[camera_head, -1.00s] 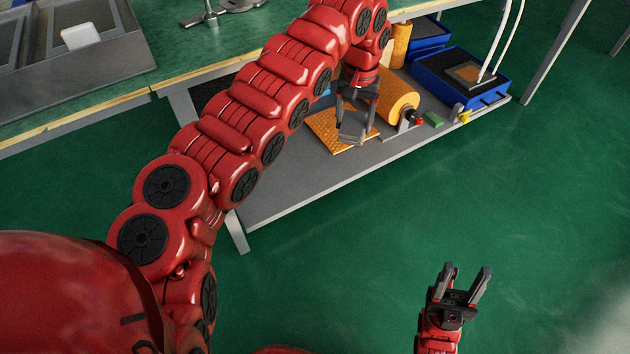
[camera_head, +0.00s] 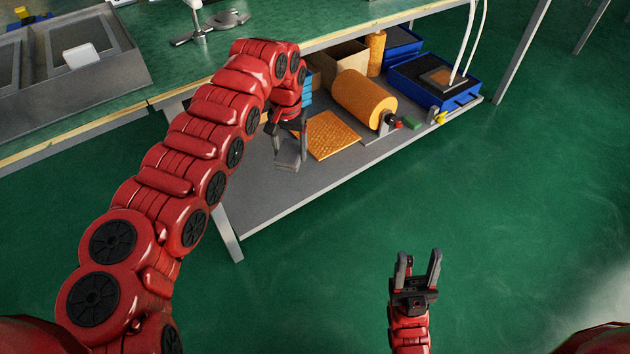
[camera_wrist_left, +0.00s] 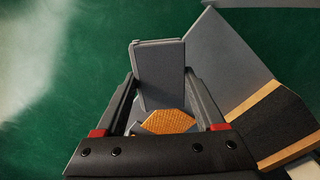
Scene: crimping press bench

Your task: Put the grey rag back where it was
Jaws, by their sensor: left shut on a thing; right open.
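My left gripper (camera_head: 289,140) is shut on the grey rag (camera_head: 287,153), a folded grey rectangle that hangs from its fingers. In the head view the rag is over the grey lower shelf (camera_head: 262,198), left of the orange textured mat (camera_head: 331,135). In the left wrist view the grey rag (camera_wrist_left: 160,70) stands between the two fingers, with the orange mat (camera_wrist_left: 168,122) showing behind its lower end. I cannot tell whether the rag touches the shelf. My right gripper (camera_head: 419,262) is open and empty over the green floor.
An orange roll (camera_head: 364,98) on a stand, a cardboard box (camera_head: 340,62) and blue bins (camera_head: 432,82) occupy the shelf's back and right. The green bench top (camera_head: 280,18) overhangs the shelf. Bare shelf lies in front of the mat.

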